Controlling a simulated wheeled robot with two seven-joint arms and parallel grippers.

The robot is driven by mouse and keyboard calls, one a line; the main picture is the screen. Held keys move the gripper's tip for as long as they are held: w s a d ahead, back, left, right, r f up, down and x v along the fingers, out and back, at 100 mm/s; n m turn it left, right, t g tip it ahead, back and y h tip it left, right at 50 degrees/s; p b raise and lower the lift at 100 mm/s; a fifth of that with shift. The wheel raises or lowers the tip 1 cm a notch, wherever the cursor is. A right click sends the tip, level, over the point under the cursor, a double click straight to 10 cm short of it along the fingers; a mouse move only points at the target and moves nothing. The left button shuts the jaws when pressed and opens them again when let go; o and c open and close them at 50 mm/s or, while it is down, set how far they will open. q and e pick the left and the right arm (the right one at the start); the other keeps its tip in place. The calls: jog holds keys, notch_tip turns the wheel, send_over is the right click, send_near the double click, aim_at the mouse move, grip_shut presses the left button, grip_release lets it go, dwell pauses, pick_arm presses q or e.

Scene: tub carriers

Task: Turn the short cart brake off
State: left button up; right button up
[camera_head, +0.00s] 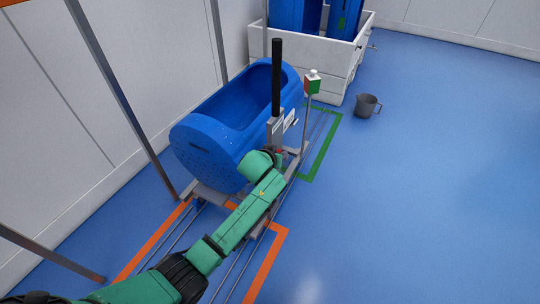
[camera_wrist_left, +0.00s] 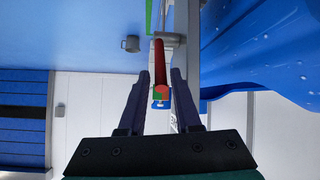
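The short cart carries a blue tub (camera_head: 195,140) and stands on floor rails beside the wall. A red lever (camera_wrist_left: 160,62), which looks like the brake lever, sticks out from a grey cylinder (camera_wrist_left: 172,40) in the left wrist view. Only a small red bit (camera_head: 280,153) of it seems to show in the head view, beside my green left arm. My left gripper (camera_wrist_left: 156,75) is open, with its two dark fingers on either side of the lever and a gap visible at each side. My left fingers are mostly hidden in the head view. My right gripper is in neither view.
A black upright handle (camera_head: 277,75) rises at the cart's side. A grey jug (camera_head: 367,105) is on the floor near a white crate (camera_head: 340,65). The blue floor at right is clear.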

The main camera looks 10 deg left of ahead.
pick_arm(q)
jog(key=p+v, duration=0.2)
jog(key=v, duration=0.9)
jog(key=shift+s, duration=0.2)
jog(key=shift+r, duration=0.1)
jog(key=shift+c, duration=0.4)
